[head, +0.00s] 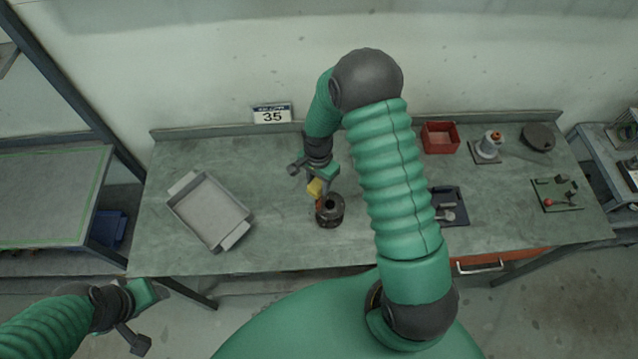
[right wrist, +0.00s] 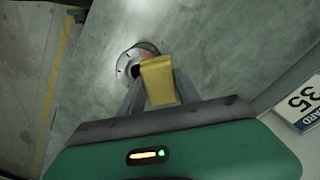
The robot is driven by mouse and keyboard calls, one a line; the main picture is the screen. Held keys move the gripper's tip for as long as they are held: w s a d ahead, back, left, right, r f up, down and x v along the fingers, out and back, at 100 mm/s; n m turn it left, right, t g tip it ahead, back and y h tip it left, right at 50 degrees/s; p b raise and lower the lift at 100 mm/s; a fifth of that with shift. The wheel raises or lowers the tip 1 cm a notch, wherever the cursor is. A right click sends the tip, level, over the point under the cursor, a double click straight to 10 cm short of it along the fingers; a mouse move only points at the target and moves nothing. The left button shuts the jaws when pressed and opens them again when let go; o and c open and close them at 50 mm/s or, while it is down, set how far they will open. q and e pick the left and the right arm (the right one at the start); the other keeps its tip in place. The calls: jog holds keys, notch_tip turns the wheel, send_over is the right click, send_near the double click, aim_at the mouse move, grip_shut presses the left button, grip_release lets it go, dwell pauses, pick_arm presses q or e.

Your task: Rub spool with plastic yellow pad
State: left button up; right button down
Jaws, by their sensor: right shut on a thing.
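The spool (head: 330,213) is a dark, round flanged part standing on the workbench near its front middle. It also shows in the right wrist view (right wrist: 128,63), partly hidden by the pad. My right gripper (head: 314,184) is shut on the yellow pad (head: 315,189). In the right wrist view the pad (right wrist: 158,82) sits between the two fingers (right wrist: 157,92) and overlaps the spool's edge. The pad is right beside the spool; I cannot tell whether they touch. My left gripper (head: 138,318) is at the lower left, away from the bench; its jaw state is unclear.
A grey tray (head: 178,212) lies on the bench's left. A red bin (head: 440,138), a cone-shaped part (head: 487,147), a dark disc (head: 538,137), a dark tray (head: 449,192) and a small plate with parts (head: 556,194) are on the right. Bench surface around the spool is clear.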

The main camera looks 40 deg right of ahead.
jog(key=shift+w+a+r+p, duration=0.1)
jog(key=shift+r+p, duration=0.2)
jog(key=shift+r, duration=0.35)
jog(key=shift+w+r+p, duration=0.1)
jog(key=shift+r+p, duration=0.3)
jog(key=shift+r, duration=0.25)
jog(key=shift+d, duration=0.4)
pick_arm(q)
jog(key=shift+w+r, duration=0.1)
jog(key=shift+r, duration=0.85)
pick_arm(e)
jog(key=shift+a, duration=0.1)
